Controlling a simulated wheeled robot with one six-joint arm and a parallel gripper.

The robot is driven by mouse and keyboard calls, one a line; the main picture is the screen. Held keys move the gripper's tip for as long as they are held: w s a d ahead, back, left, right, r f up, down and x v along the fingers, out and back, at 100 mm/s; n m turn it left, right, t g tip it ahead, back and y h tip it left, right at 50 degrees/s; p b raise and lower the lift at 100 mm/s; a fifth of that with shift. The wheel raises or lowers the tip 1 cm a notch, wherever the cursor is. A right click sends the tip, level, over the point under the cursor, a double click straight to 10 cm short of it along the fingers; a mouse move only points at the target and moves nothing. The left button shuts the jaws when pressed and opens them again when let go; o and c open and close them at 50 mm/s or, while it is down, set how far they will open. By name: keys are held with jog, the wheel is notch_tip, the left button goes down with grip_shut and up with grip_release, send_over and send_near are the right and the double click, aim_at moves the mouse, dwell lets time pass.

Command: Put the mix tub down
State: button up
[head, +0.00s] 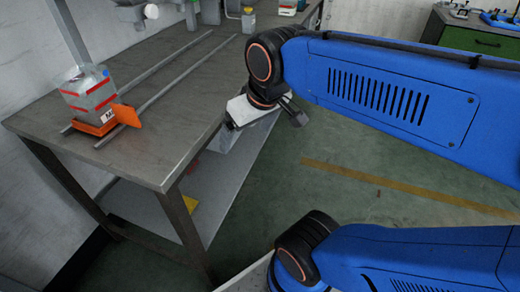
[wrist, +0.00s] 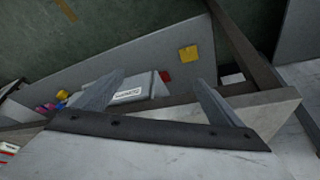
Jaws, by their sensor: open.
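I cannot make out a thing that is surely the mix tub in either view. A pale, see-through block with red bands (head: 88,92) sits on an orange base (head: 96,122) at the near left of the metal table (head: 150,150). My gripper (head: 290,110) is beyond the table's right edge, far to the right of that block and partly hidden by my arm. In the wrist view, my gripper (wrist: 158,82) has its two fingers wide apart. Nothing is held between them.
Two rails (head: 170,85) run along the table. Below it, the lower shelf (wrist: 190,25) bears a yellow piece (wrist: 188,53), a white labelled item (wrist: 130,93) and small coloured things. A green cabinet (head: 475,40) stands at the back right. The floor (head: 350,150) beside the table is clear.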

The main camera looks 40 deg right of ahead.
jog(key=shift+m, duration=0.4)
jog(key=s+f, duration=0.1)
jog(key=s+d+f, duration=0.1)
jog(key=s+f, duration=0.1)
jog(key=f, duration=0.1)
jog(key=shift+s+d, duration=0.2)
jog(key=shift+d, duration=0.05)
